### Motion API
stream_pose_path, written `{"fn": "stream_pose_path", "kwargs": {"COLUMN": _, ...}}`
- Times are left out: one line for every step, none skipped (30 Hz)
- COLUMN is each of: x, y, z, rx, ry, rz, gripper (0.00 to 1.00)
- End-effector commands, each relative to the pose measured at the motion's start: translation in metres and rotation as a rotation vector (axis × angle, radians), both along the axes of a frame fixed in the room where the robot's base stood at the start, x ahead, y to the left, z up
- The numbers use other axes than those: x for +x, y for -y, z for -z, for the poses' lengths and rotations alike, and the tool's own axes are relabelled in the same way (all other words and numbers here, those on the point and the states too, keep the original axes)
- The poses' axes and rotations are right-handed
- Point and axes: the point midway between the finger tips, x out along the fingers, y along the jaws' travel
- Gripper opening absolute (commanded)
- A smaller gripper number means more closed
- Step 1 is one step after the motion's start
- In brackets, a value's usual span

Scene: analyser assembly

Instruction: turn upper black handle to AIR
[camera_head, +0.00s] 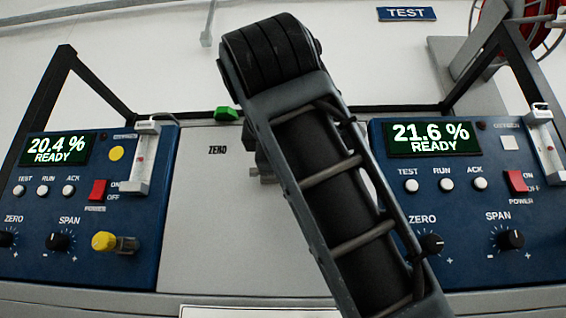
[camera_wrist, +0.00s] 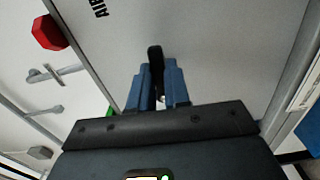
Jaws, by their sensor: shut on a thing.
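In the wrist view, the black handle (camera_wrist: 155,54) stands out between the two blue fingers of my gripper (camera_wrist: 157,82). The gripper is shut on it, and the handle's tip shows past the fingers. The AIR label (camera_wrist: 98,8) is on the grey panel at the upper left, turned sideways in this view. In the head view, my arm crosses the middle grey panel (camera_head: 195,225) and hides the handle and the fingers.
A green knob (camera_head: 228,113) sits at the panel's top edge. Blue analyser units stand left (camera_head: 75,270) and right (camera_head: 470,262), reading 20.4 % and 21.6 %, both READY. Black slanted frames rise above them. A red knob (camera_wrist: 47,32) shows in the wrist view.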

Motion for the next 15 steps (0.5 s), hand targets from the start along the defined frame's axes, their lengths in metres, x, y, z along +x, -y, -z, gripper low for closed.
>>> {"fn": "stream_pose_path", "kwargs": {"x": -0.0002, "y": -0.0009, "z": -0.0003, "rx": -0.019, "ry": -0.001, "rz": -0.001, "gripper": 0.00}}
{"fn": "stream_pose_path", "kwargs": {"x": -0.0002, "y": -0.0009, "z": -0.0005, "rx": -0.027, "ry": -0.001, "rz": -0.001, "gripper": 0.00}}
{"fn": "stream_pose_path", "kwargs": {"x": -0.0002, "y": -0.0009, "z": -0.0007, "rx": -0.039, "ry": -0.001, "rz": -0.001, "gripper": 0.00}}
{"fn": "stream_pose_path", "kwargs": {"x": -0.0001, "y": -0.0008, "z": -0.0009, "rx": -0.046, "ry": -0.002, "rz": -0.001, "gripper": 0.00}}
{"fn": "stream_pose_path", "kwargs": {"x": -0.0001, "y": -0.0008, "z": -0.0011, "rx": -0.051, "ry": -0.002, "rz": -0.002, "gripper": 0.00}}
{"fn": "stream_pose_path", "kwargs": {"x": -0.0001, "y": -0.0008, "z": -0.0012, "rx": -0.058, "ry": -0.002, "rz": -0.002, "gripper": 0.00}}
{"fn": "stream_pose_path", "kwargs": {"x": -0.0001, "y": -0.0008, "z": -0.0013, "rx": -0.061, "ry": -0.003, "rz": -0.002, "gripper": 0.00}}
{"fn": "stream_pose_path", "kwargs": {"x": -0.0001, "y": -0.0008, "z": -0.0014, "rx": -0.064, "ry": -0.003, "rz": -0.002, "gripper": 0.00}}
{"fn": "stream_pose_path", "kwargs": {"x": -0.0001, "y": -0.0009, "z": -0.0016, "rx": -0.068, "ry": -0.003, "rz": -0.002, "gripper": 0.00}}
{"fn": "stream_pose_path", "kwargs": {"x": -0.0001, "y": -0.0010, "z": -0.0016, "rx": -0.070, "ry": -0.003, "rz": -0.002, "gripper": 0.00}}
{"fn": "stream_pose_path", "kwargs": {"x": -0.0001, "y": -0.0010, "z": -0.0016, "rx": -0.071, "ry": -0.003, "rz": -0.002, "gripper": 0.00}}
{"fn": "stream_pose_path", "kwargs": {"x": -0.0001, "y": -0.0011, "z": -0.0016, "rx": -0.072, "ry": -0.003, "rz": -0.003, "gripper": 0.00}}
{"fn": "stream_pose_path", "kwargs": {"x": -0.0001, "y": -0.0011, "z": -0.0016, "rx": -0.073, "ry": -0.003, "rz": -0.003, "gripper": 0.00}}
{"fn": "stream_pose_path", "kwargs": {"x": -0.0001, "y": -0.0011, "z": -0.0016, "rx": -0.073, "ry": -0.003, "rz": -0.003, "gripper": 0.00}}
{"fn": "stream_pose_path", "kwargs": {"x": -0.0001, "y": -0.0012, "z": -0.0016, "rx": -0.073, "ry": -0.003, "rz": -0.003, "gripper": 0.00}}
